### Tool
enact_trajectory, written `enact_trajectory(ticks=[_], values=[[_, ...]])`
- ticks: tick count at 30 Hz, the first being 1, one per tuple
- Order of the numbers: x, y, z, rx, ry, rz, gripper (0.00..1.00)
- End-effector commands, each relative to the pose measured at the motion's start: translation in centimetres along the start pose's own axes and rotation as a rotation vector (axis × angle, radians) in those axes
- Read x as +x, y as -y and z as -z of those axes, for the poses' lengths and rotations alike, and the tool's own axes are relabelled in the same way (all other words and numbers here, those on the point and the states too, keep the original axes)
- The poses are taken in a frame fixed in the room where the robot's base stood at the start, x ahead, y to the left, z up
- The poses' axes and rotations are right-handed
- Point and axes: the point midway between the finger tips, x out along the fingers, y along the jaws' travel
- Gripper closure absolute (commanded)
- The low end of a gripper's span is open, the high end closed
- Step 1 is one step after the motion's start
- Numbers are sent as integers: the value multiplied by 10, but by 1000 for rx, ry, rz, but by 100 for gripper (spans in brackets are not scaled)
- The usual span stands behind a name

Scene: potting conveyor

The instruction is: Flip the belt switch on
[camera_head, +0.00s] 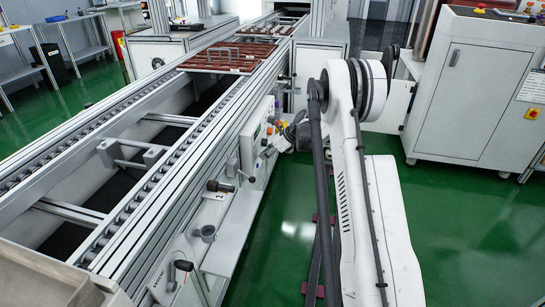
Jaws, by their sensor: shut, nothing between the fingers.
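The conveyor's side panel (257,130) is a pale box on the near side of the belt frame, with several small knobs and buttons and a green patch. I cannot tell which of these small parts is the belt switch. My gripper (283,135) is dark and small in the view, close to the right part of this panel. It is shut and holds nothing. I cannot tell whether its tips touch the panel. My white arm partly hides the area behind the gripper.
The conveyor (150,180) runs from lower left to the back, with red-brown trays (226,57) far along it. A white cabinet (475,95) stands right. Green floor (455,235) is clear on the right.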

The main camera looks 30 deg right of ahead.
Motion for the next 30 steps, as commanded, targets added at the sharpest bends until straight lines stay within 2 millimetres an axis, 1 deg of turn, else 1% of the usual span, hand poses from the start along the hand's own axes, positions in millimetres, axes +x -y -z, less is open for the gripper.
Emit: enact_trajectory(ticks=[4,14,16,25,30], values=[[5,0,-4,0,0,1,100],[5,0,-5,0,0,1,100],[10,0,-7,-1,0,0,100],[9,0,-8,-1,1,0,100],[5,0,-13,-1,2,0,100]])
